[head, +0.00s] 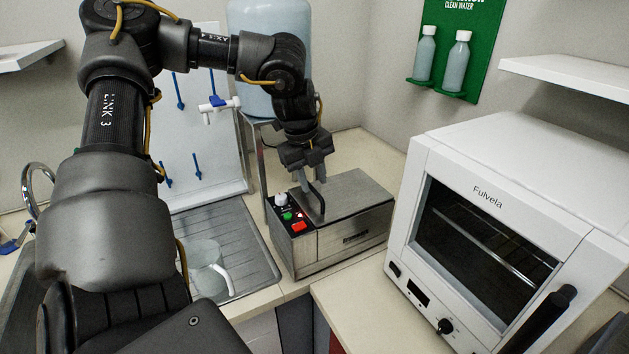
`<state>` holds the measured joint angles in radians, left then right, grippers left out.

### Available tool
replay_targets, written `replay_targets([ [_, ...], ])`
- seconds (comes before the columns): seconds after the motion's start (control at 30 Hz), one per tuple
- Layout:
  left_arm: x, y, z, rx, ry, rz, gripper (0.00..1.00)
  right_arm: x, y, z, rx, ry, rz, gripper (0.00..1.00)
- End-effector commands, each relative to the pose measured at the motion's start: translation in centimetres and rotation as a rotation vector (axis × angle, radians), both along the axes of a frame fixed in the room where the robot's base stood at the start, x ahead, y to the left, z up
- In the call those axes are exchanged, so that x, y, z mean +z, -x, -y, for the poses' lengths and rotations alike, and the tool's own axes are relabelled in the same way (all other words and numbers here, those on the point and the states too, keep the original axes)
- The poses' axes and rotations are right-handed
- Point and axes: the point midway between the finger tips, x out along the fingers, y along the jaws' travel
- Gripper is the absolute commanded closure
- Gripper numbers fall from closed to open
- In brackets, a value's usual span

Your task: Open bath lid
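The water bath (350,241) is a brushed-metal box on the counter, with a black control panel carrying a white knob, a green button and a red switch. Its flat metal lid (352,190) lies closed on top. A dark handle (318,202) stands up at the lid's left end. My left gripper (312,184) points down over the handle, its fingers at or around it. I cannot tell whether the fingers grip the handle. My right gripper is not in view.
A white oven (500,205) stands close on the right. A clear jug (207,268) stands on the drainer (240,240) at left. A drying rack (205,140) and a large blue water container (270,60) are behind. Bottles (456,62) hang on the green wall board.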

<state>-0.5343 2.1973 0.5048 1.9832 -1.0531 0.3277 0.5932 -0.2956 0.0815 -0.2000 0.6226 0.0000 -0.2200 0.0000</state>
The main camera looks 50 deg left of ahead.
Motion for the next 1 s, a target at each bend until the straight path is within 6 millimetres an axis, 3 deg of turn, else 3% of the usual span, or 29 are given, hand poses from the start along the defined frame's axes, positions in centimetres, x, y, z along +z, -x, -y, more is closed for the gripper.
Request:
replay_targets([
  [0.2,-2.0,-0.4,0.1,0.0,0.001,-0.001,0.68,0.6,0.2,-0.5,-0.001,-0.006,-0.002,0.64],
  [0.53,-2.3,-0.5,0.1,0.0,0.0,0.001,0.68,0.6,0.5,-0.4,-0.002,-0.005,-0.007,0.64],
  [0.77,-2.3,-0.5,0.1,0.0,0.0,0.001,0.98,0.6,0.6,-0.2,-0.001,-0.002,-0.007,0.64],
  [1.0,-2.3,-0.5,0.1,0.0,0.0,0.001,1.0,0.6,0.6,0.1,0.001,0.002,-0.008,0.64],
])
